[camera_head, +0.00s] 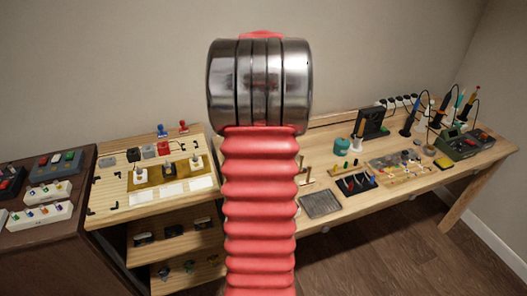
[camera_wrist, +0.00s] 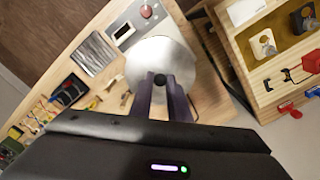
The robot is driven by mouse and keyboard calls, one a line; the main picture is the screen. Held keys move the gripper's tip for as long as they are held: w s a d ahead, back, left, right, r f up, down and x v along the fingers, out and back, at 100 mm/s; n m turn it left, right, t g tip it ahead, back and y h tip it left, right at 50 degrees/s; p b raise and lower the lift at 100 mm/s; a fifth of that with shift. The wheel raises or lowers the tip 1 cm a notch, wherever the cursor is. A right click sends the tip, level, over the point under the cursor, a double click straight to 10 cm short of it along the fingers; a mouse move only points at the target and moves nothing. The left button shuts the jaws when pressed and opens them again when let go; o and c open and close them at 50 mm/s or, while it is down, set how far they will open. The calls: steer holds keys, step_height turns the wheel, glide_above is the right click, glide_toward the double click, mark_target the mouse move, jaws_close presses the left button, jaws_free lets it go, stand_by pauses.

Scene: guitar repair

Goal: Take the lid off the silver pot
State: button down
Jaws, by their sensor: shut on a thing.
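The silver lid (camera_wrist: 160,52) shows from above in the wrist view as a pale round metal disc with a small dark knob (camera_wrist: 161,79). My gripper (camera_wrist: 160,84) has its two purple-grey fingers shut on the knob, one on each side. The silver pot cannot be made out under the lid, so I cannot tell whether the lid rests on it or is raised. In the head view my red ribbed arm hides the lid, pot and gripper.
A device with a small display and red knob (camera_wrist: 146,11) is beside the lid. A ridged metal plate (camera_wrist: 93,53) lies nearby; it also shows in the head view (camera_head: 320,204). A shelf unit (camera_head: 150,195) stands left of the workbench (camera_head: 400,195). Tools crowd the bench's right end.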

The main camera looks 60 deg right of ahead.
steer(key=shift+r, duration=0.5)
steer(key=shift+w, duration=0.1)
